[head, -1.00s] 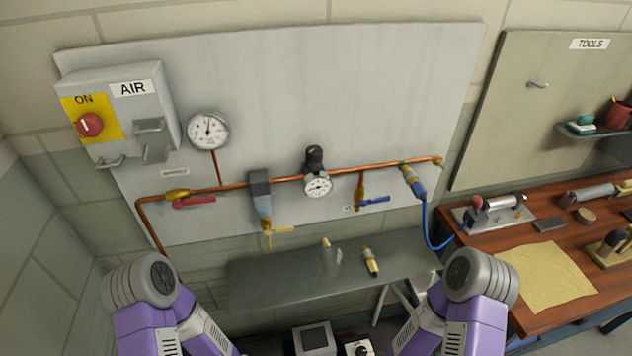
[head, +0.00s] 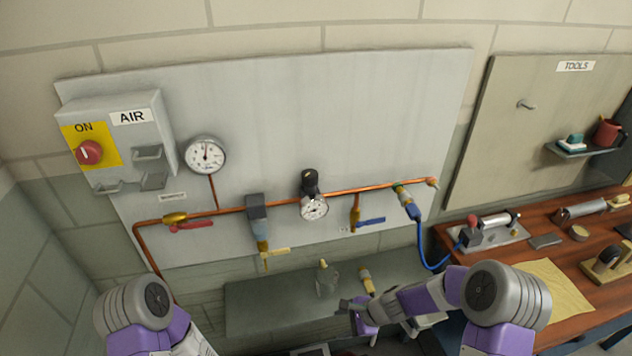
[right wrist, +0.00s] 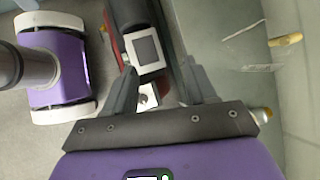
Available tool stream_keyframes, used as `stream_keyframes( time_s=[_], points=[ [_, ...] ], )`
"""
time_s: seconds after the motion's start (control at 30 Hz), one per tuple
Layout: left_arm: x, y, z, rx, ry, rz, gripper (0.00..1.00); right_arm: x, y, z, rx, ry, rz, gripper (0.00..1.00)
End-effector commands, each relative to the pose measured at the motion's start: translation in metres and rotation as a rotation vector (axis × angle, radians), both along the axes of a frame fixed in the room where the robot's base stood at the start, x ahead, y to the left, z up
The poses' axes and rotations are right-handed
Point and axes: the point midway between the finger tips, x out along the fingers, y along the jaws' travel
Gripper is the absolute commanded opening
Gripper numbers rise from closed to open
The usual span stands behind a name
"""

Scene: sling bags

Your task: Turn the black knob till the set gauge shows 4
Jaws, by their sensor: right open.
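The black knob (head: 309,178) stands upright on the regulator on the copper pipe, at the middle of the wall panel. The set gauge (head: 314,208) is the small white dial just below it; its reading is too small to tell. My right gripper (head: 346,306) is low, in front of the grey shelf, well below and a little right of the knob, touching neither. In the right wrist view my right gripper (right wrist: 159,78) is open with nothing held between its fingers. My left arm shows at the lower left, but its gripper is out of view.
A larger gauge (head: 205,156), a filter (head: 259,225) and a blue-handled valve (head: 366,222) sit along the pipe. A clear bottle (head: 327,279) and a brass-coloured fitting (head: 366,280) are on the shelf (head: 255,308). The panel above the knob is bare.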

Motion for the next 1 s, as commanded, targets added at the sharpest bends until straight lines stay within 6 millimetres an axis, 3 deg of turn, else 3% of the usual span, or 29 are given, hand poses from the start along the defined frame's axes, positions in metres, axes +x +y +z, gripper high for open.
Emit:
stream_keyframes(
  time_s=[0.03,0.2,0.3,0.4,0.5,0.6,1.0],
  points=[
    [0.000,0.000,0.004,0.000,0.000,0.000,0.69,0.033,0.005,0.040,0.109,-0.008,-0.115,0.56],
    [0.000,0.000,0.010,0.000,0.000,0.000,0.69,0.116,0.018,0.186,0.553,-0.015,-0.394,0.56],
    [0.000,0.000,0.012,0.000,0.000,0.000,0.69,0.141,0.016,0.262,0.775,-0.028,-0.457,0.56],
    [0.000,0.000,0.014,0.000,0.000,0.000,0.69,0.152,0.012,0.315,0.928,-0.037,-0.477,0.56],
    [0.000,0.000,0.014,0.000,0.000,0.000,0.69,0.157,0.009,0.345,1.015,-0.041,-0.481,0.56],
    [0.000,0.000,0.015,0.000,0.000,0.000,0.69,0.160,0.011,0.357,1.049,-0.042,-0.479,0.56],
    [0.000,0.000,0.021,0.000,0.000,0.000,0.69,0.193,0.057,0.357,1.050,-0.041,-0.478,0.56]
  ],
)
